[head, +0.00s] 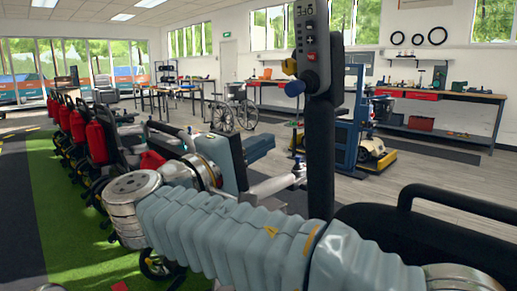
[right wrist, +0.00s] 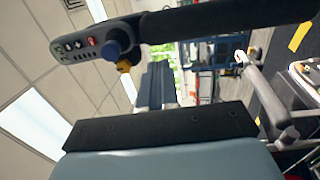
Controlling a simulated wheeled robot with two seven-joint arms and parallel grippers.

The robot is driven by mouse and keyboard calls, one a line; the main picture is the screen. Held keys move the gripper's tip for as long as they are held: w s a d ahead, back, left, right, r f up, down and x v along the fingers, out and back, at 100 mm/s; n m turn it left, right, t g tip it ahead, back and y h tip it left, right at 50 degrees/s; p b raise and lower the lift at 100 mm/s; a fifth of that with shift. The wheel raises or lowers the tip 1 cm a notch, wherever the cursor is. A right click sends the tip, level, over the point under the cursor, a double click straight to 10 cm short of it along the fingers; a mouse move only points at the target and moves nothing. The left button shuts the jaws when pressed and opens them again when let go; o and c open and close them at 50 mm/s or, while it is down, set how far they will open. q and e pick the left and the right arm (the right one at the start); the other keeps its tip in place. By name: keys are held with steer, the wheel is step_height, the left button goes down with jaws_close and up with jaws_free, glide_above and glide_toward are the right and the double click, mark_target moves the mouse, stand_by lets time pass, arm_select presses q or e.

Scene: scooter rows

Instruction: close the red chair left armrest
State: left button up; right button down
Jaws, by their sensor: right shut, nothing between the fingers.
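A black armrest (head: 320,150) stands upright right of centre in the head view, with a grey control panel (head: 311,45) and a blue knob at its top. In the right wrist view the armrest (right wrist: 225,20) crosses the top, its panel (right wrist: 88,45) at left. No red shows on its chair, so I cannot tell whether it is the red chair's. My right gripper (head: 270,143) is shut and empty, left of the armrest in the head view. Its fingers (right wrist: 155,85) appear below the armrest in the right wrist view, with a visible gap. My left gripper is out of view.
A row of scooters with red parts (head: 97,143) stands at left on a green strip (head: 60,225). A black chair part with a handle (head: 455,205) fills the lower right. A wheelchair (head: 235,112) and a workbench (head: 440,95) stand farther back. Grey floor lies between.

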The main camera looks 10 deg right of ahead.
mark_target(306, 121)
steer(key=p+x, duration=0.1)
steer(key=x, duration=0.9)
steer(key=shift+f, duration=0.1)
